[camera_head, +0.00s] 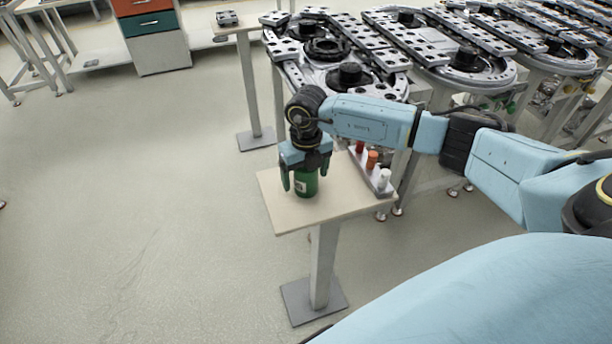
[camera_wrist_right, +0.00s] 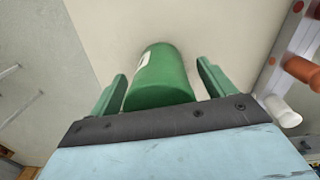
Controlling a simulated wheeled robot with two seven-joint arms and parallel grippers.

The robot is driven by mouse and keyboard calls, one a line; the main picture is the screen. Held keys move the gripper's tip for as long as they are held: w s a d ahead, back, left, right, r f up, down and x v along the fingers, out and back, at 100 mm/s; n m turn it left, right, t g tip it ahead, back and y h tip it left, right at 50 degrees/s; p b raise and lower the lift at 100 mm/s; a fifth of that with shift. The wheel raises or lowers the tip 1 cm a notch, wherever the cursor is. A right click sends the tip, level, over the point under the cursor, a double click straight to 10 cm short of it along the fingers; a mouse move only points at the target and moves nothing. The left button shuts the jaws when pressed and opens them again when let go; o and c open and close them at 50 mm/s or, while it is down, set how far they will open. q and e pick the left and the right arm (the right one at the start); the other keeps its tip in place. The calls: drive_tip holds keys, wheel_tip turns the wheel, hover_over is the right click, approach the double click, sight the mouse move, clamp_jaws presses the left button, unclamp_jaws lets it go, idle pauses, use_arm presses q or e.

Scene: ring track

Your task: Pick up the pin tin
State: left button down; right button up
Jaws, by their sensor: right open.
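The pin tin (camera_head: 306,185) is a green cylinder with a pale label. It stands upright on a small pale table (camera_head: 285,214). My right gripper (camera_head: 304,186) points down over the tin, with its green fingers on either side of it. In the right wrist view the tin (camera_wrist_right: 160,78) sits between the two open fingers of the gripper (camera_wrist_right: 162,85), and a gap shows beside the right finger. My left gripper is in neither view.
The ring track machinery (camera_head: 440,55) lies behind. Floor left of the table is clear.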

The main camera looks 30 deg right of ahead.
drive_tip(key=c, duration=1.1)
drive_tip(key=shift+c, duration=0.2)
drive_tip(key=shift+r, duration=0.15)
